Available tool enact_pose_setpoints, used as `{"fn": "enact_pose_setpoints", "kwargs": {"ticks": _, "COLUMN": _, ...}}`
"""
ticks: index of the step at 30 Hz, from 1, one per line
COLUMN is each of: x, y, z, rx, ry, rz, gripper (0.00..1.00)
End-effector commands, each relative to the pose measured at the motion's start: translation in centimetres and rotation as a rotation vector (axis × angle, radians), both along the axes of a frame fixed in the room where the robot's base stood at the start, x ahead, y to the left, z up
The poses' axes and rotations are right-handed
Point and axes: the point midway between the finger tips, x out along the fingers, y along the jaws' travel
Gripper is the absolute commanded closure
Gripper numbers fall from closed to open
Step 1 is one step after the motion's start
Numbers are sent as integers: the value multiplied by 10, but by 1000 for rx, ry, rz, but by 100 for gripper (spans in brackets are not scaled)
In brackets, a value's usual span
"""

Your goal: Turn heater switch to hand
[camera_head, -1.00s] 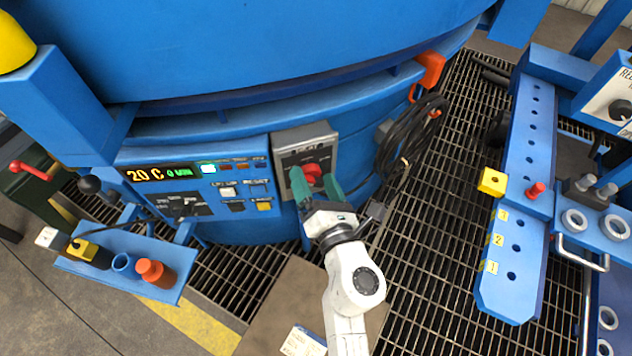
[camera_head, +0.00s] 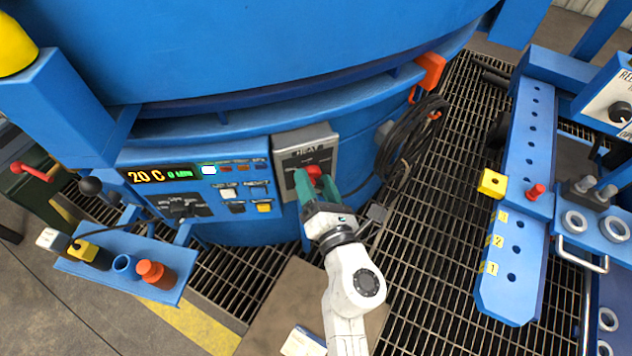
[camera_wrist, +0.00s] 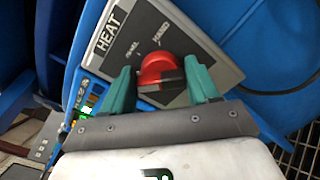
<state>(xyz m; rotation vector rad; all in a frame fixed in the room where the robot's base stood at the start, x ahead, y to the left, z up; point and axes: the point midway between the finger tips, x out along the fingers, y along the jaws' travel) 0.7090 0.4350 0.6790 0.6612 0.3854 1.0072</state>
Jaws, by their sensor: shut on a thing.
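The heater switch is a red round knob (camera_head: 314,173) on a grey box marked HEAT (camera_head: 290,146) on the blue furnace body. In the wrist view the knob (camera_wrist: 160,75) sits on the grey plate (camera_wrist: 182,38), with the printed words HEAT and HAND readable. My gripper (camera_head: 317,181) reaches up to the box with its green fingers on either side of the knob. It is shut on the knob, and its fingers (camera_wrist: 162,85) hide part of the knob's sides. The exact pointing of the knob is hard to read.
A control panel (camera_head: 200,190) with a lit 20 C display is just left of the box. A black coiled cable (camera_head: 405,140) hangs to the right. A blue shelf (camera_head: 120,265) with an orange bottle (camera_head: 157,274) stands lower left. Grating floor (camera_head: 425,240) lies open to the right.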

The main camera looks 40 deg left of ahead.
Motion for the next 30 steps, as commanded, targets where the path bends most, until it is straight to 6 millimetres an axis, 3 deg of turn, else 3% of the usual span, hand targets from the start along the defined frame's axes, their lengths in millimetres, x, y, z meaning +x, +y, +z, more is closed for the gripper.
{"fn": "enact_pose_setpoints", "kwargs": {"ticks": 8, "x": 1, "y": -1, "z": 1, "rx": 77, "ry": 140, "rz": -1, "gripper": 70}}
{"fn": "enact_pose_setpoints", "kwargs": {"ticks": 30, "x": 2, "y": -2, "z": -3, "rx": 420, "ry": 747, "rz": -3, "gripper": 70}}
